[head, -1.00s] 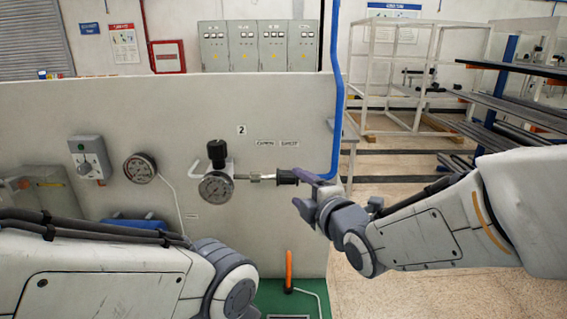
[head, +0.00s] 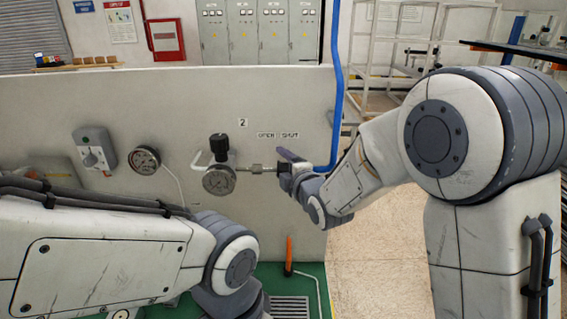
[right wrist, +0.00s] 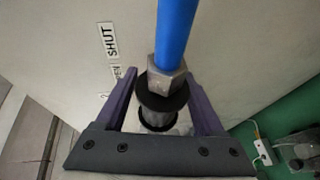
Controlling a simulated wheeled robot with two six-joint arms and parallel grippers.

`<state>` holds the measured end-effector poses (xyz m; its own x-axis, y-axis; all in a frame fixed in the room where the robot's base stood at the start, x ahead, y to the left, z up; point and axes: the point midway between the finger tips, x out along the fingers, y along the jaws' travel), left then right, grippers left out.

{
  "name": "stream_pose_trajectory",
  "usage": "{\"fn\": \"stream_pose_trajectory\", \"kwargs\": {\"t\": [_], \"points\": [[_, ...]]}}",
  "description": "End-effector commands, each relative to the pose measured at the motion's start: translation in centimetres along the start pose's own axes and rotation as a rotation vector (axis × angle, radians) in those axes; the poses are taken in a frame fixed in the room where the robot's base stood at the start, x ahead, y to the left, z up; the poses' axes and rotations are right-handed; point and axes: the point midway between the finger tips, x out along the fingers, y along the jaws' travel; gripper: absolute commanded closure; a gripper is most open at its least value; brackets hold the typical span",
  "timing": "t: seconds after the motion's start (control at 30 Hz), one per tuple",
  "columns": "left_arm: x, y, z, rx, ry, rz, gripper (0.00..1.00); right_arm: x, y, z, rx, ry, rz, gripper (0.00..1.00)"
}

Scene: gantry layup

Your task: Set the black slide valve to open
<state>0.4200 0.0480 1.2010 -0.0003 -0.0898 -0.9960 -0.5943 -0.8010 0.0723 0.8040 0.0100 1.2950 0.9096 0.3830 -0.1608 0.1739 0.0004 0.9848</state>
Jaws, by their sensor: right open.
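The black slide valve (right wrist: 160,103) is a flanged black sleeve on the pipe line, beside a grey hex nut (right wrist: 168,78) and the blue hose. In the head view the slide valve (head: 284,171) is partly hidden by my right gripper (head: 291,167) and lies below the SHUT label (head: 290,135), right of the OPEN label (head: 266,135). In the right wrist view my right gripper (right wrist: 160,108) is open, with its purple fingers on either side of the sleeve. Gaps show between fingers and sleeve. My left gripper is out of view; only the left arm shows.
A pressure gauge (head: 219,181) with a black knob (head: 219,146) sits left of the valve on the grey panel (head: 110,110). An orange handle (head: 289,252) stands below. The blue hose (head: 337,80) rises at the panel's right edge.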

Motion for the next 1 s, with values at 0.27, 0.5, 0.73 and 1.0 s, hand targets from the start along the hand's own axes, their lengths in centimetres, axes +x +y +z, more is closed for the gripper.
{"fn": "stream_pose_trajectory", "kwargs": {"t": [0.27,0.5,0.73,1.0], "points": [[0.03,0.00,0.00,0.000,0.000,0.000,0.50,-0.03,-0.02,0.02,0.001,0.000,0.000,0.72],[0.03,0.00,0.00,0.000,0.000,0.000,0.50,-0.05,-0.03,0.03,0.001,-0.001,-0.001,1.00],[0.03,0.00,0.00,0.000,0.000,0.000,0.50,-0.06,-0.04,0.04,0.001,-0.001,-0.001,1.00],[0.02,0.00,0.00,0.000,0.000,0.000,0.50,-0.06,-0.06,0.04,0.001,-0.001,-0.002,1.00]]}}
